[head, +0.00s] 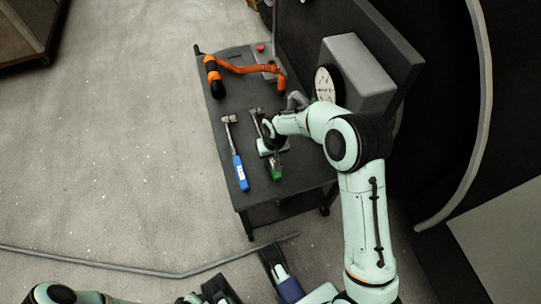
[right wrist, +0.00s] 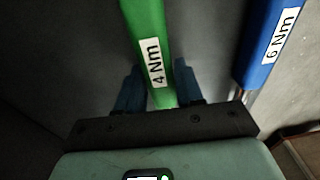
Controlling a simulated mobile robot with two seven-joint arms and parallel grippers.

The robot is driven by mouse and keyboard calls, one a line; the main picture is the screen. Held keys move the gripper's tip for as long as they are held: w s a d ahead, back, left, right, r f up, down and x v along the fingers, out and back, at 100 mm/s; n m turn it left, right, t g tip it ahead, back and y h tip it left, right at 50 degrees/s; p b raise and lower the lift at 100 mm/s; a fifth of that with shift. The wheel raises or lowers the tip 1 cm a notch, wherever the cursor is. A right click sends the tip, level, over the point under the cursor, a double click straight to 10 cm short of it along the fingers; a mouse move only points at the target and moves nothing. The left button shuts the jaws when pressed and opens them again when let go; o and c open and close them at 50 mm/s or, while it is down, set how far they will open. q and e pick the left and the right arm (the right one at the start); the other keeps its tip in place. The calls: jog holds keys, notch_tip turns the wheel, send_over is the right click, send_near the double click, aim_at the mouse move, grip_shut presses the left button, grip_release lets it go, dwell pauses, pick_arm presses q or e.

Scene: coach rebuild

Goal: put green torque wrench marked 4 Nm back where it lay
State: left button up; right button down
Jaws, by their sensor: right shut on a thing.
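The green torque wrench (head: 276,173) lies along the grey cart top, its green handle end toward the near edge. My right gripper (head: 270,147) is over its middle and hides part of it. In the right wrist view the green handle (right wrist: 146,30), labelled 4 Nm, runs between the two blue fingers of my right gripper (right wrist: 158,72), which is shut on it. I cannot tell whether the wrench touches the cart top. What seems to be my left gripper (head: 220,288) is at the bottom edge, partly cut off; its jaws are unclear.
A blue torque wrench (head: 238,165) labelled 6 Nm lies to the left, roughly parallel. An orange and black tool (head: 237,69) lies at the cart's far end. A grey box with a round dial (head: 325,84) stands on the right. The cart top (head: 213,115) is bare along its left edge.

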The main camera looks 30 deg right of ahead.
jog(key=c, duration=0.6)
grip_release()
jog(key=shift+c, duration=0.2)
pick_arm(q)
jog(key=shift+s, duration=0.1)
pick_arm(e)
jog(key=shift+f, duration=0.1)
pick_arm(q)
jog(key=w+d+r+t+p, duration=0.1)
jog(key=w+r+t+p, duration=0.1)
jog(key=w+r+p, duration=0.2)
notch_tip(320, 180, up, 2)
jog(key=shift+w+d+r, duration=0.1)
jog(key=shift+w+d, duration=0.15)
jog(key=shift+w, duration=0.35)
pick_arm(e)
notch_tip(320, 180, up, 13)
jog(key=s, duration=0.1)
jog(key=shift+s+d+r, duration=0.2)
jog(key=shift+d, duration=0.05)
pick_arm(q)
jog(key=shift+s, duration=0.1)
pick_arm(e)
jog(key=shift+s, duration=0.1)
